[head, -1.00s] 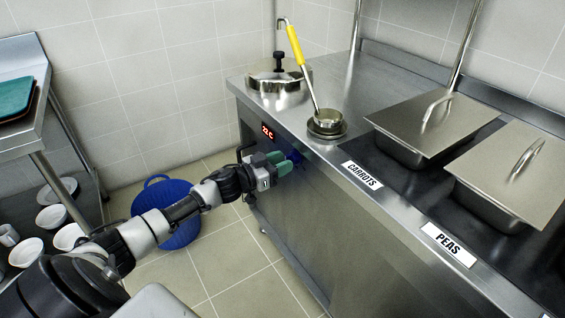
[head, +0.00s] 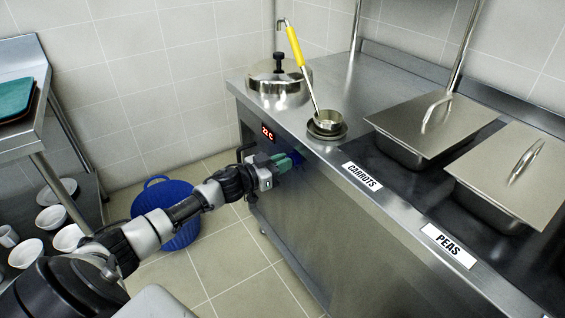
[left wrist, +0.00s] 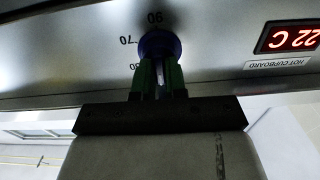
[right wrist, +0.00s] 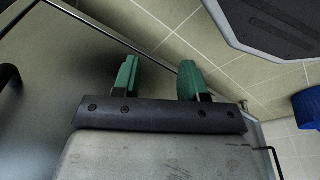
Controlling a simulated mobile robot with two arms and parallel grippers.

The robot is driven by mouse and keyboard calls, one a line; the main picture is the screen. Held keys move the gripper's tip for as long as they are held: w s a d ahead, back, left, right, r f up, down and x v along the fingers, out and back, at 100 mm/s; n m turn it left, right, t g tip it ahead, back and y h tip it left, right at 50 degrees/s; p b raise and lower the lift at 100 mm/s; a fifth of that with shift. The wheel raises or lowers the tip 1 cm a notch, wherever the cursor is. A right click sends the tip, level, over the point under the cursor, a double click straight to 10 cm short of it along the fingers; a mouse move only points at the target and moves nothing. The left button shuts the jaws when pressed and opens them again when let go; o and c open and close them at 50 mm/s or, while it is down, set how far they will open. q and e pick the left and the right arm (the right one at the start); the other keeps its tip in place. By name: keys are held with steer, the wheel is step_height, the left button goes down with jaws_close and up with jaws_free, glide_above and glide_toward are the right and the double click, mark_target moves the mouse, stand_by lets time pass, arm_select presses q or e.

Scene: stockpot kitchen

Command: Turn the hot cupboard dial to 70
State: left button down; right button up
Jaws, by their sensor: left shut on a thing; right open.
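The hot cupboard dial is a blue round knob (left wrist: 159,44) on the steel front panel in the left wrist view. The numbers 90 and 70 show around it, and another mark is partly hidden. My left gripper (left wrist: 159,75), with green fingertips, is shut on the dial. In the head view my left gripper (head: 285,162) reaches the cupboard front and mostly hides the dial. The red display (head: 268,133) reads 22 C; it also shows upside down in the left wrist view (left wrist: 292,37). My right gripper (right wrist: 158,80) is open and empty in the right wrist view.
On the steel counter stand a lidded pot (head: 278,88), a yellow-handled ladle (head: 297,50) and covered pans labelled CARROTS (head: 430,125) and PEAS (head: 510,175). A blue basket (head: 180,205) is on the floor. A shelf with white bowls (head: 55,218) stands at left.

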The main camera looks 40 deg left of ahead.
steer(key=shift+s, duration=0.15)
arm_select(q)
steer(key=shift+s+d+f+m+b, duration=0.1)
steer(key=shift+m+b, duration=0.6)
steer(key=shift+m, duration=3.25)
steer(key=shift+w+f+m+b, duration=0.15)
steer(key=shift+m+b, duration=0.5)
steer(key=shift+m, duration=3.35)
steer(key=shift+s+d+f+m+b, duration=0.15)
steer(key=shift+m+b, duration=0.55)
steer(key=shift+m, duration=3.25)
arm_select(e)
steer(key=w+r, duration=0.4)
steer(key=r, duration=0.8)
steer(key=shift+a+t, duration=0.25)
steer(key=shift+t, duration=0.15)
arm_select(q)
steer(key=shift+a, duration=0.1)
arm_select(e)
steer(key=shift+r, duration=0.1)
